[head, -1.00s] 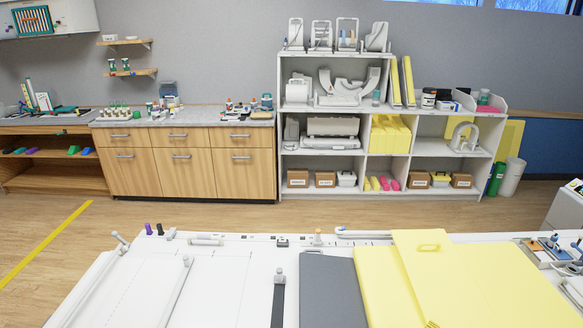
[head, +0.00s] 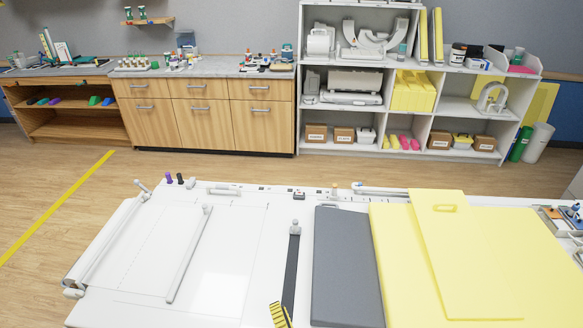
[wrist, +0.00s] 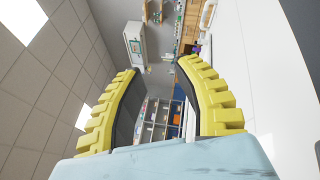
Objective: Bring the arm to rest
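My gripper (wrist: 157,68) shows in the wrist view with its two yellow ribbed fingers spread apart and nothing between them. In the head view only a yellow ribbed finger part (head: 280,315) shows at the bottom edge, in front of the white table (head: 228,270) near the dark strap. The rest of my arm is out of sight there. The wrist view looks sideways across the room, with the ceiling on the left and a white surface on the right.
On the table lie a grey pad (head: 345,270), large yellow pads (head: 400,265) and a white rail (head: 188,255). Wooden cabinets (head: 205,112) and a white shelf (head: 372,150) stand behind, across open floor (head: 130,200). The table's left part is mostly bare.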

